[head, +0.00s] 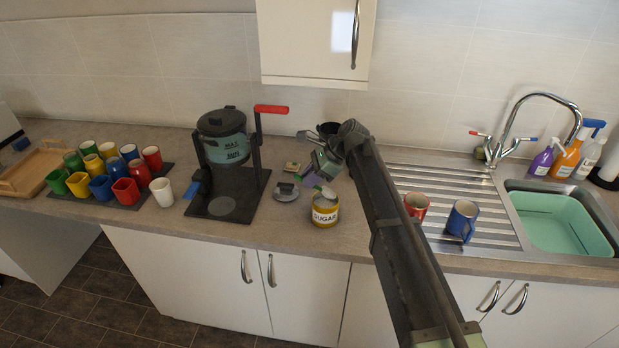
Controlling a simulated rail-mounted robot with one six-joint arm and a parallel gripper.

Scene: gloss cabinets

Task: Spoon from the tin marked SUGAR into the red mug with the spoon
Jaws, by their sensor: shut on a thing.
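The tin marked SUGAR (325,215) is a yellow-banded open tin near the front of the worktop, with white contents at its mouth. My gripper (316,179) is above and slightly left of the tin, shut on the spoon (326,191). The spoon slants down to the tin's mouth; I cannot tell whether its bowl is in the sugar. A red mug (416,207) stands upright on the ridged draining board, right of my arm. Other red mugs, one of them at the front (125,191), stand on the dark mat at left.
A blue mug (462,220) stands beside the red mug. A grey lid (286,191) lies left of the tin. A dark urn stand (226,150) with a red lever is farther left. My arm crosses between tin and red mug. A wall cabinet (315,45) hangs above.

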